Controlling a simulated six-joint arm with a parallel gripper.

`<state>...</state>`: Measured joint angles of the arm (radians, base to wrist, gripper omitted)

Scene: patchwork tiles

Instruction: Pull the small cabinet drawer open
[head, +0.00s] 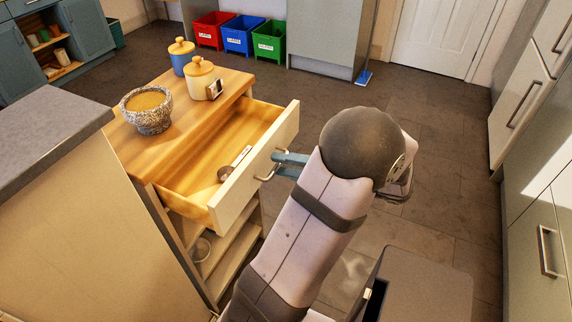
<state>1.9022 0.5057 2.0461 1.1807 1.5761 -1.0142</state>
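The small wooden cabinet (135,133) stands left of centre. Its drawer (238,184) is pulled well out to the right, with a cream front and a metal handle (266,174). A ladle-like utensil and a pale item lie inside the drawer. My gripper (277,166) is at the handle, its blue-grey fingers touching or very close to it. My arm hides part of the gripper, and I cannot tell whether the fingers are closed on the handle.
A stone bowl (147,122), a blue jar (181,56) and a yellow jar (199,79) stand on the cabinet top. A grey counter (50,130) is at left. Tall cabinets (530,110) line the right. Floor beyond the drawer is clear.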

